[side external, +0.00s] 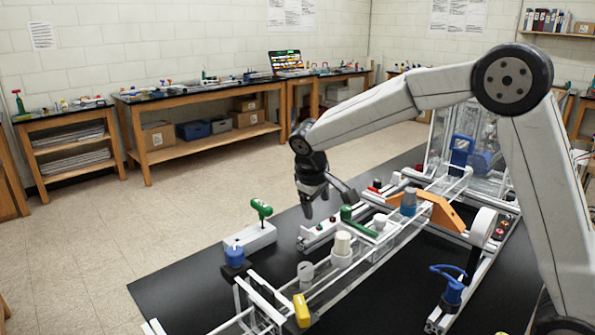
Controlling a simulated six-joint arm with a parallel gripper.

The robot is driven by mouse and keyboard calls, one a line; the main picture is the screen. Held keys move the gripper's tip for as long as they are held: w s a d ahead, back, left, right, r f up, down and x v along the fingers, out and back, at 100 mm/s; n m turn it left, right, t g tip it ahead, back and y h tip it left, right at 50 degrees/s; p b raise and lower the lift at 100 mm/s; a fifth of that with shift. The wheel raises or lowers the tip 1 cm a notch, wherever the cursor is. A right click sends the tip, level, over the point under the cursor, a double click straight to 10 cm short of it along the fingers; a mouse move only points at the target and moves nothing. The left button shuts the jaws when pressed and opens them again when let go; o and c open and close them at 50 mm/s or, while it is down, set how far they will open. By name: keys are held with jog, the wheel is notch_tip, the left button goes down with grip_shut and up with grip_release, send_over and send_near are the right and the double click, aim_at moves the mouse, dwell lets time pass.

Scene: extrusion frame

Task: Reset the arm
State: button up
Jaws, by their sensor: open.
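My gripper (316,200) hangs at the end of my arm above the black table (185,295), near its far edge. Its dark fingers point down and stand apart, with nothing seen between them. It is above and left of a green-handled part (352,218) on the extrusion frame (375,262). The frame is made of pale rails and runs from the lower left to the right back. Whether the fingertips touch anything below cannot be told, but they appear clear.
A white block with a green handle (261,209) and a blue knob (235,254) stand left of my gripper. An orange bracket (440,211), a white cylinder (342,243), a yellow part (302,310) and a blue clamp (452,290) sit along the frame. The table's front left is bare.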

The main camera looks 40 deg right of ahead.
jog(key=s+d+r+g+h, duration=0.1)
jog(key=s+d+r+h, duration=0.15)
jog(key=s, duration=0.85)
jog(key=s+a+f+t+y, duration=0.1)
jog(key=s+a+f+y, duration=0.2)
jog(key=f, duration=0.3)
jog(key=s+a+f+m+t+y, duration=0.1)
jog(key=s+a+f+y, duration=0.2)
jog(key=s+f, duration=0.3)
jog(key=shift+s, duration=0.15)
dwell(1.6)
